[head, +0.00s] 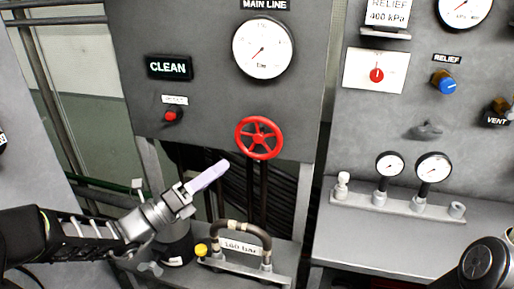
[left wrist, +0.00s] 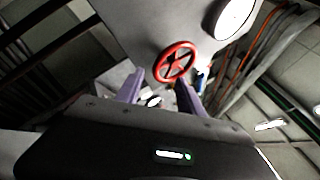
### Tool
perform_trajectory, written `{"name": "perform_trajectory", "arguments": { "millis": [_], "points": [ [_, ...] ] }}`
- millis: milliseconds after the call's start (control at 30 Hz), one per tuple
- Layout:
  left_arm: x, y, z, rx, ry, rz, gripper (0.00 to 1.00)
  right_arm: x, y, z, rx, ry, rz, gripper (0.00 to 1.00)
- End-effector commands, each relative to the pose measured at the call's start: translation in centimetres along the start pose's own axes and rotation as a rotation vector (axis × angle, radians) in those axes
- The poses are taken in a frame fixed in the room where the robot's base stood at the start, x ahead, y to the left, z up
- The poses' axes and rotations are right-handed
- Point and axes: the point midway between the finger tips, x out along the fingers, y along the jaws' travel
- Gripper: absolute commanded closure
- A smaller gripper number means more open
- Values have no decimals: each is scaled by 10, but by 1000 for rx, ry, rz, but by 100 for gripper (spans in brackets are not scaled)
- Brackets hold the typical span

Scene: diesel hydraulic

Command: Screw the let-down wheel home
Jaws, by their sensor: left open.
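A red spoked handwheel (head: 259,138), the only such wheel in view, sits on the lower front of the grey middle panel. No label on it can be read. My left gripper (head: 217,170) is below and left of the wheel, apart from it, with its pale purple fingers pointing up toward it. In the left wrist view the two fingers (left wrist: 161,82) stand apart with nothing held. The wheel (left wrist: 175,62) shows there ahead of the tips, in line with the space between them. My right gripper is not seen.
Above the wheel is a main line gauge (head: 262,48); a red knob (head: 171,116) is to its left. Below are a hose loop with a 160 bar tag (head: 240,247) and a yellow cap (head: 201,250). Two small gauges (head: 411,166) stand on the right ledge.

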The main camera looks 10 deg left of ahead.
Motion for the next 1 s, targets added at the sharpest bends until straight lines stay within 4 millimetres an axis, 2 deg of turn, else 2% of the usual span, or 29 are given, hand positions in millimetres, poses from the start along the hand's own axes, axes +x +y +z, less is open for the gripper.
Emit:
{"name": "perform_trajectory", "arguments": {
  "millis": [367, 467, 800, 1000],
  "points": [
    [6, 0, -1, 1, 3, -1, 55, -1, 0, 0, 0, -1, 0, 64],
    [15, 0, -1, 0, 4, -1, 55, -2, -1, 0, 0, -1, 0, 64],
    [66, 0, -1, 1, 3, -2, 55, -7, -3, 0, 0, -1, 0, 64],
    [78, 0, -1, 2, 3, 0, 55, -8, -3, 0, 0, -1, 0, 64]
  ]
}}
